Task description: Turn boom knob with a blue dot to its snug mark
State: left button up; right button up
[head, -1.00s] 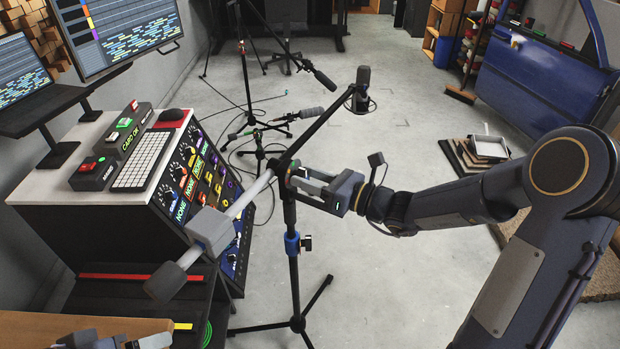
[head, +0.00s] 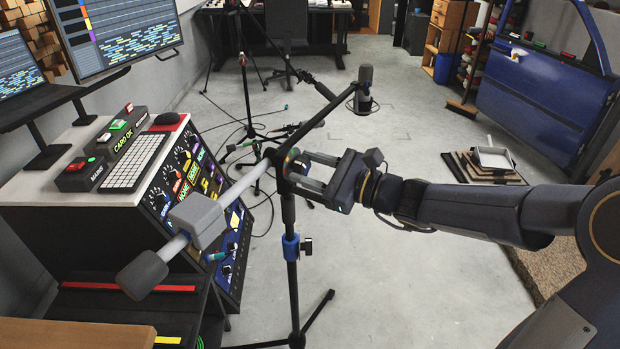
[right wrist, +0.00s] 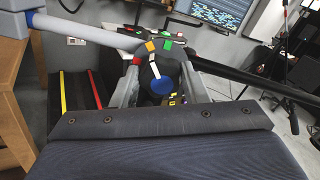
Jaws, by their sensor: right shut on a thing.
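The boom knob shows in the right wrist view as a dark knob with a blue dot (right wrist: 162,87) on its face. Coloured marks (right wrist: 152,46) in green, orange and yellow sit around the joint behind it. My right gripper (head: 293,169) is shut on the knob, with one finger on each side. In the head view the knob is mostly hidden by the fingers, at the top of the black mic stand (head: 291,215). The boom (head: 322,115) runs up right to a microphone (head: 364,88). Its grey counterweight (head: 198,220) hangs lower left. My left gripper is out of view.
A mixing console (head: 165,175) with knobs and keys stands close to the left of the stand. A second, blue clamp (head: 291,246) is lower on the stand pole. A blue car door (head: 545,95) is at the back right.

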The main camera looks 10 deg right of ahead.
jog(key=shift+n, duration=0.3)
jog(key=o, duration=1)
jog(key=shift+c, duration=0.2)
jog(key=v, duration=0.8)
